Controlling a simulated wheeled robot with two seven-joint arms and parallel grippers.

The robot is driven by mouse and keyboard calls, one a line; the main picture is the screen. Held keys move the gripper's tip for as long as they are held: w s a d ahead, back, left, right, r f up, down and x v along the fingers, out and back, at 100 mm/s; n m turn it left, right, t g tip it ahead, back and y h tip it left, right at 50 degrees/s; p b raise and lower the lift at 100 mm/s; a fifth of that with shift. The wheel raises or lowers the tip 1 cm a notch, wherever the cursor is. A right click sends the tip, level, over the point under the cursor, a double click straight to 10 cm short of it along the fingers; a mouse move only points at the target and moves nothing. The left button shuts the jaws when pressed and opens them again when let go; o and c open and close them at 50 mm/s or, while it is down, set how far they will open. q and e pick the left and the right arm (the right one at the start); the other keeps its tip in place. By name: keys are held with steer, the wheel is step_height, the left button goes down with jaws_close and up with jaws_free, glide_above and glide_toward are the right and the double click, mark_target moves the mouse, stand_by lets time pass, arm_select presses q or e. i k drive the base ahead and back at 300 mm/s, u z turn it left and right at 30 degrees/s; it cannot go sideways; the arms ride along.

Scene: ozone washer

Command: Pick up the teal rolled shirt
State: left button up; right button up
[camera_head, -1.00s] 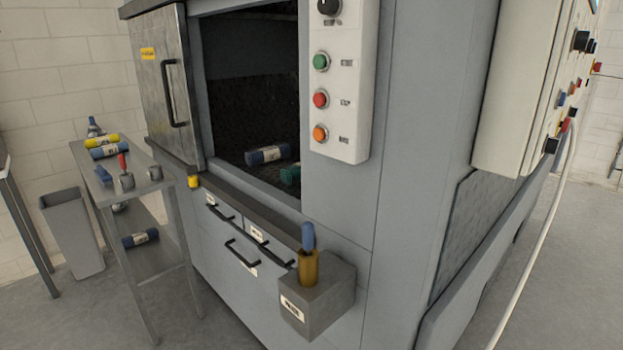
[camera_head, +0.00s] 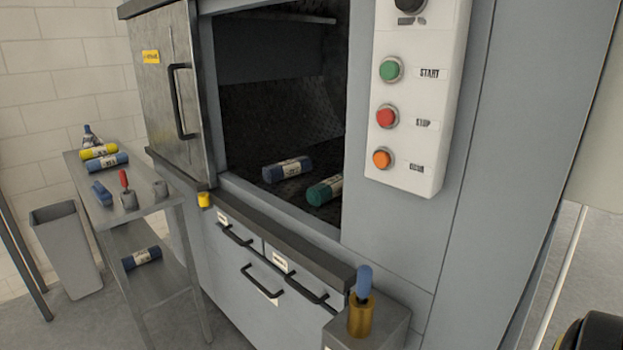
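The teal rolled shirt (camera_head: 324,191) lies inside the dark washer chamber (camera_head: 275,110), near the front right of its opening. It has a pale label band, and its right end is close to the chamber's right edge. A dark blue rolled shirt (camera_head: 287,169) lies to its left and a little deeper. Neither of my grippers shows in the head view. A dark rounded shape with a yellow part (camera_head: 592,332) is cut off at the bottom right corner; I cannot tell what it is.
The washer door (camera_head: 165,80) stands at the left of the opening. A control panel (camera_head: 418,110) with green, red and orange buttons is on the right. A box (camera_head: 385,332) with a blue-handled tool juts out below. A metal side table (camera_head: 150,205) holds rolls and small items.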

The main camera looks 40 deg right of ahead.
mark_target(327, 189)
steer(key=i, duration=2.7)
steer(key=z, duration=2.4)
